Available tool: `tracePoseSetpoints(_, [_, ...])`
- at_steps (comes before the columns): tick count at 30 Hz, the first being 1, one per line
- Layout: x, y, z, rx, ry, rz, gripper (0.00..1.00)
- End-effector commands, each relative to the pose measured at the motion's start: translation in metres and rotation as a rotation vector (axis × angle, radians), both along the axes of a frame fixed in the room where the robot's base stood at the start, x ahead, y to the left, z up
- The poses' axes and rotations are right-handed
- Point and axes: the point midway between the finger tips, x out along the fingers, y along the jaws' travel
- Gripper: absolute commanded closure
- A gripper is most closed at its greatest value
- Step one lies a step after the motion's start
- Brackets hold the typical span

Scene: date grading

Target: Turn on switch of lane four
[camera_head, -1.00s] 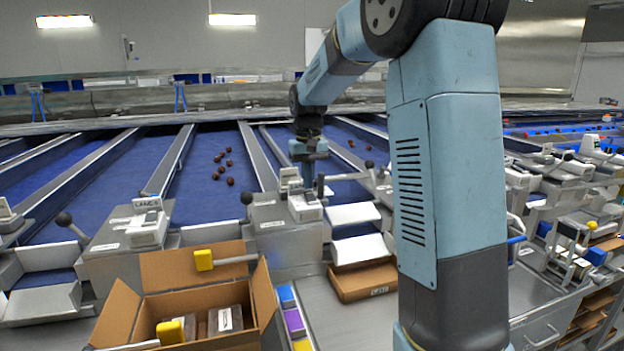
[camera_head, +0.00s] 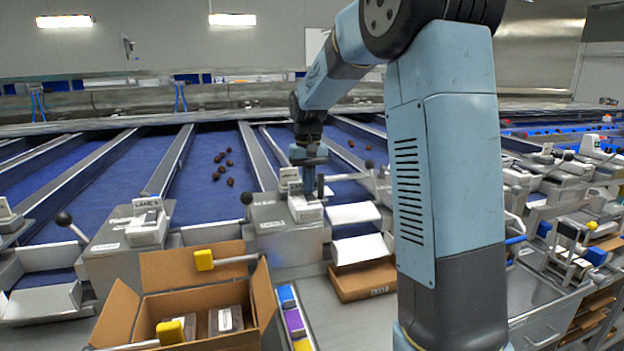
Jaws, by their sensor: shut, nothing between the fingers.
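My gripper (camera_head: 309,188) points down over the middle grey lane console (camera_head: 285,245), beside a small white switch box (camera_head: 306,208) on its top. The fingers look close together and hold nothing I can see. They overlap the box's upper edge in this view; I cannot tell whether they touch it. The switch itself is too small or hidden behind the fingers. A small label plate (camera_head: 289,177) stands behind the box, and its text is unreadable. Another switch box (camera_head: 147,228) with a lane label (camera_head: 147,203) sits on the console to the left; its number is not clear.
Black-knobbed levers (camera_head: 246,198) stand beside the consoles, one close right of my gripper. Dark dates (camera_head: 226,165) lie on the blue lanes. An open carton (camera_head: 188,268) with yellow-ended handles near it stands front left. A shallow carton (camera_head: 362,282) sits below the middle chute.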

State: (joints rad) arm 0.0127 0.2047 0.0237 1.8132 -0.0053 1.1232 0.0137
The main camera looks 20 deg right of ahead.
Motion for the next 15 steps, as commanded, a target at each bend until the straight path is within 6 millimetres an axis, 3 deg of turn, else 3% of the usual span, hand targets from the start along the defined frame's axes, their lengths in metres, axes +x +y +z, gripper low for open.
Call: tracePoseSetpoints(15, [-0.0003,0.0002,-0.0028,0.000,0.002,0.000,1.00])
